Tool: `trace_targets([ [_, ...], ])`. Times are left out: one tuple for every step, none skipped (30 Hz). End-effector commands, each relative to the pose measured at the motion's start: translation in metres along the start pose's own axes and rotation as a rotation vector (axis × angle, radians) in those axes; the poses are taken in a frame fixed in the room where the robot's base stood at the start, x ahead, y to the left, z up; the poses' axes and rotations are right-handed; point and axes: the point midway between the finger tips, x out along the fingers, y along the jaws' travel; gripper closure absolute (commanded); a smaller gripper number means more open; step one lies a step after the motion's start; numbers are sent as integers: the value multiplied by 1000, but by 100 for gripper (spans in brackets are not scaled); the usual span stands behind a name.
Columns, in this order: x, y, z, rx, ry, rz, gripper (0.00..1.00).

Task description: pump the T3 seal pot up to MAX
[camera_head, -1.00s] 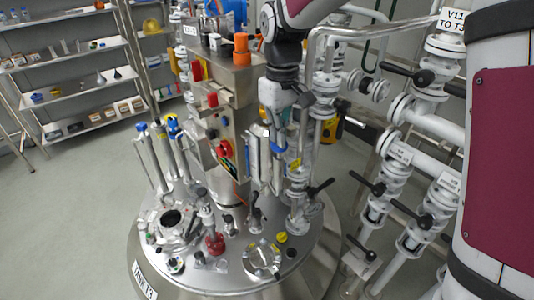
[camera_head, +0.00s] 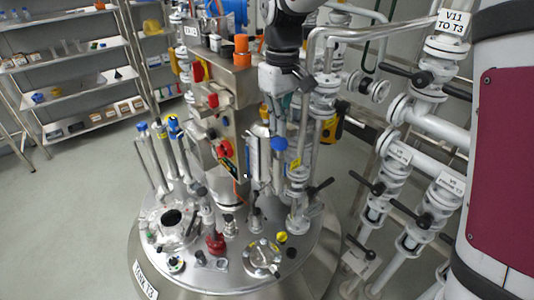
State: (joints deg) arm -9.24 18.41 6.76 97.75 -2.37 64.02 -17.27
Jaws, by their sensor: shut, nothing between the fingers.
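My gripper (camera_head: 278,122) points down in the head view, in front of the upper pipework behind the tank lid. Its fingers are together and hold nothing. A blue round cap (camera_head: 279,144) shows just below the fingertips; I cannot tell whether they touch it. A pale, slim upright vessel (camera_head: 264,160) stands close to the left of this cap and may be the seal pot. Its liquid level and any MAX mark are too small to read. Tank T3's steel lid (camera_head: 215,277) lies below, with a "TANK T3" label (camera_head: 145,281) at its front left.
A steel control box (camera_head: 228,75) with red and orange knobs stands left of my gripper. Pipes and black-handled valves (camera_head: 420,200) crowd the right. Several tubes with blue and yellow tops (camera_head: 165,145) rise at the lid's left. Floor (camera_head: 75,210) is clear at left.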

Motion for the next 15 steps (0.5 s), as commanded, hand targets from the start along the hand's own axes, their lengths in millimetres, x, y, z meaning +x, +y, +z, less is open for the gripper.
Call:
trace_targets([
  [-6,0,0,0,4,1,100],
  [-8,0,0,0,3,1,100],
  [-12,0,0,0,2,1,100],
  [-15,0,0,0,2,1,100],
  [-18,0,0,0,3,1,100],
  [-21,0,0,0,3,1,100],
  [-24,0,0,0,2,1,100],
  [-26,0,0,0,2,1,100],
  [-30,0,0,0,3,1,100],
  [-33,0,0,0,3,1,100],
  [-35,0,0,0,3,1,100],
  [-38,0,0,0,2,1,100],
  [-40,0,0,0,2,1,100],
  [-41,0,0,0,2,1,100],
  [-43,0,0,0,2,1,100],
])
